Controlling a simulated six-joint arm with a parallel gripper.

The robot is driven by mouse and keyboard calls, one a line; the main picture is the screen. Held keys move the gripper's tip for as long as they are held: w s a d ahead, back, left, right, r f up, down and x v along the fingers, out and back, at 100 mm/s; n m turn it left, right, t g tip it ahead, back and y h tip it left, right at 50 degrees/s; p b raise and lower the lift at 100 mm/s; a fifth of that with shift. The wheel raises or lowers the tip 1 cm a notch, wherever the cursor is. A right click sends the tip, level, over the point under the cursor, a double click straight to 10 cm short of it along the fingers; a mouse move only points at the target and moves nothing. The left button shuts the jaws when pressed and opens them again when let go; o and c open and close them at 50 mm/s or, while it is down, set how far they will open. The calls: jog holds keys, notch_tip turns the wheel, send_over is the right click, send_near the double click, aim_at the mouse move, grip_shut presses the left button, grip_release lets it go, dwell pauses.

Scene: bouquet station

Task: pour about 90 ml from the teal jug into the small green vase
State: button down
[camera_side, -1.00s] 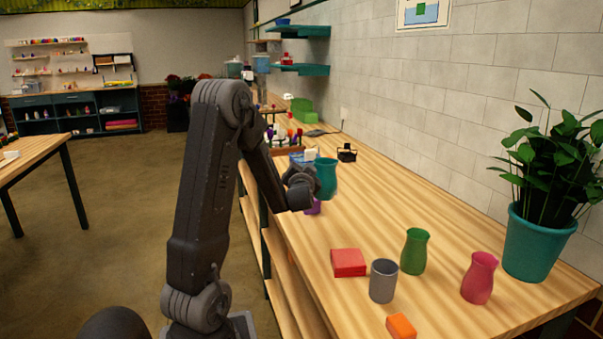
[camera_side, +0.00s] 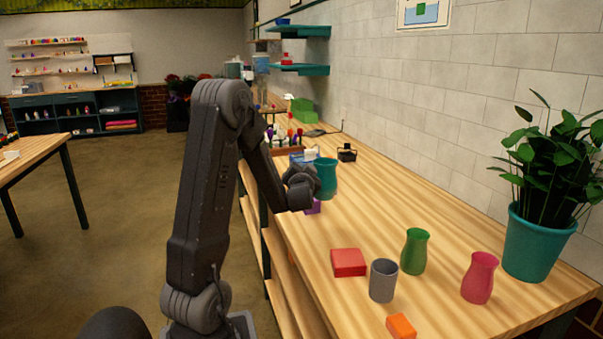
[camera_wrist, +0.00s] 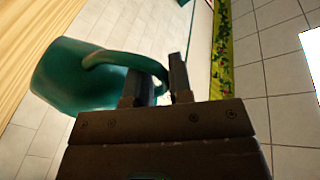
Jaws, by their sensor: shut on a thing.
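The teal jug (camera_side: 326,178) is at the end of my arm over the left part of the bench in the side view. In the wrist view, my gripper (camera_wrist: 158,84) is shut on the handle of the jug (camera_wrist: 75,80), with a finger on each side of it. In the side view my gripper (camera_side: 305,187) is partly hidden behind my own wrist. The small green vase (camera_side: 415,251) stands upright on the bench, nearer the camera and to the right of the jug. I cannot see the liquid in either one.
A grey cup (camera_side: 383,281) stands just left of the green vase, and a pink vase (camera_side: 479,278) to its right. A red box (camera_side: 348,262), an orange block (camera_side: 401,326), a purple block (camera_side: 313,207) and a potted plant (camera_side: 533,240) are on the bench. The middle is clear.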

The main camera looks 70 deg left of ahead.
aim_at(335, 161)
jog(key=shift+r, duration=0.1)
jog(key=w+m+t+h, duration=0.1)
jog(key=w+t, duration=0.1)
jog(key=w, duration=0.1)
jog(key=w+r+m+t+h, duration=0.1)
jog(key=w+m+t, duration=0.1)
jog(key=w, duration=0.2)
jog(key=w+m+t+h, duration=0.1)
jog(key=w+t, duration=0.1)
jog(key=w, duration=0.1)
jog(key=shift+w+r+m+h, duration=0.15)
jog(key=shift+r+m+h, duration=0.1)
jog(key=shift+m+h, duration=0.05)
jog(key=w+d+f+m+t+h, duration=0.2)
jog(key=w+f+m+h, duration=0.3)
jog(key=h, duration=0.4)
jog(key=w+d+f+m+t+h, duration=0.3)
jog(key=w+f+m+h, duration=0.3)
jog(key=w+m+h, duration=0.2)
jog(key=shift+w+d+t+h, duration=0.35)
jog(key=shift+d+h, duration=0.45)
jog(key=shift+h, duration=0.3)
